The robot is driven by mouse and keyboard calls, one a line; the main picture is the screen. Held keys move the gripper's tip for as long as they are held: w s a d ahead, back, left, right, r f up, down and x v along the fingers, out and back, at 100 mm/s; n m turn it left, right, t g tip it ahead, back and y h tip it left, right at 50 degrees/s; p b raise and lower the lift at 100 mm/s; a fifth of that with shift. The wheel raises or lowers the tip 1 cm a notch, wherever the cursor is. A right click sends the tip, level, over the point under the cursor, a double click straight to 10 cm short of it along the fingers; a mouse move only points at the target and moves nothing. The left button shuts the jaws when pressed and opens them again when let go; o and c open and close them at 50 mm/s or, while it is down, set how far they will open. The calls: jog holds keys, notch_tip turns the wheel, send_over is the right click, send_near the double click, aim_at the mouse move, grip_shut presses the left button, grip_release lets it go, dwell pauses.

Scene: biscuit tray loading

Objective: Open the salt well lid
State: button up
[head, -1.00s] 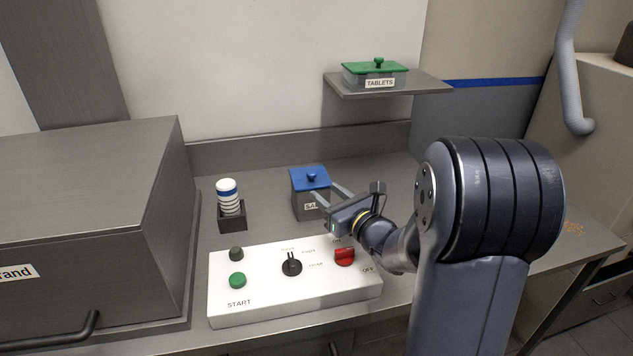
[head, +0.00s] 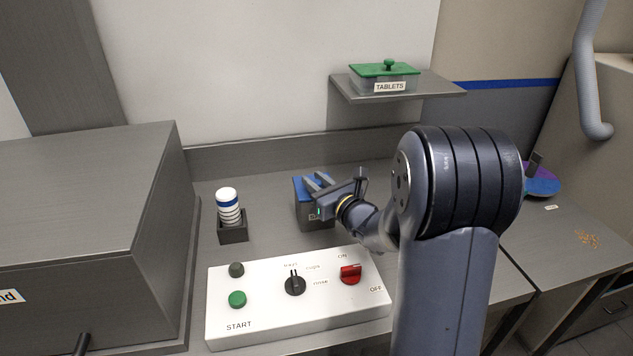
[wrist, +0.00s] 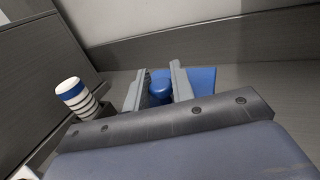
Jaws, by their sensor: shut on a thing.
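The salt well is a dark grey box (head: 308,215) with a blue lid (head: 300,187), standing on the steel counter behind the white control panel. The lid lies on the box and looks closed. My gripper (head: 316,182) is over the lid, with its fingers pointing away from me. In the wrist view the blue lid (wrist: 203,80) spreads behind the fingers. Its round blue knob (wrist: 160,86) sits between the two fingers of my gripper (wrist: 157,84), which are shut on it. My gripper and wrist hide much of the box and its label in the head view.
A white control panel (head: 262,318) with knobs and a green button stands in front of the box. A holder with a striped stack (head: 229,207) is left of it. A shelf (head: 436,86) with a green-lidded tablets box (head: 385,79) hangs above. A large grey cabinet (head: 85,215) stands left.

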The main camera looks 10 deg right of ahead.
grip_shut()
jog(key=shift+r, duration=0.1)
